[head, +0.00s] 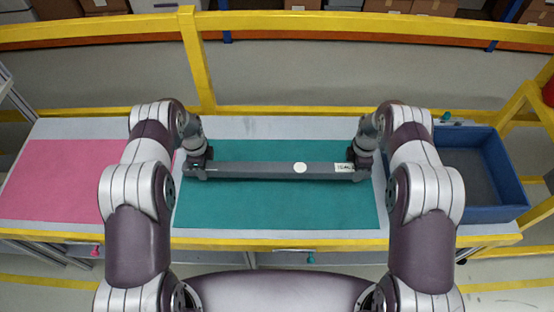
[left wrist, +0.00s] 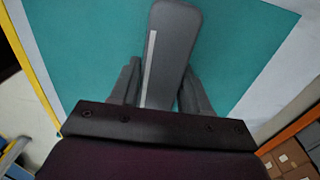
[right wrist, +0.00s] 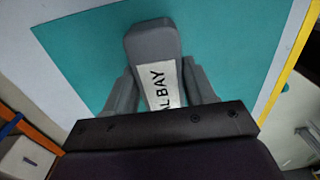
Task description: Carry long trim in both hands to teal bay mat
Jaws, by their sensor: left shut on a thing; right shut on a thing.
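The long trim (head: 260,169) is a dark grey bar with a white round spot and a white label near its right end. It lies level across the teal bay mat (head: 275,212) in the head view. I cannot tell whether it touches the mat. My left gripper (head: 197,172) is shut on its left end; the trim (left wrist: 168,50) shows between the fingers in the left wrist view. My right gripper (head: 364,170) is shut on its right end, by the label, partly reading "AL BAY" (right wrist: 160,84) in the right wrist view.
A pink mat (head: 60,180) lies to the left on the same bench. A blue bin (head: 480,170) stands at the right end. A yellow rail (head: 290,112) runs behind the bench. The front part of the teal mat is clear.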

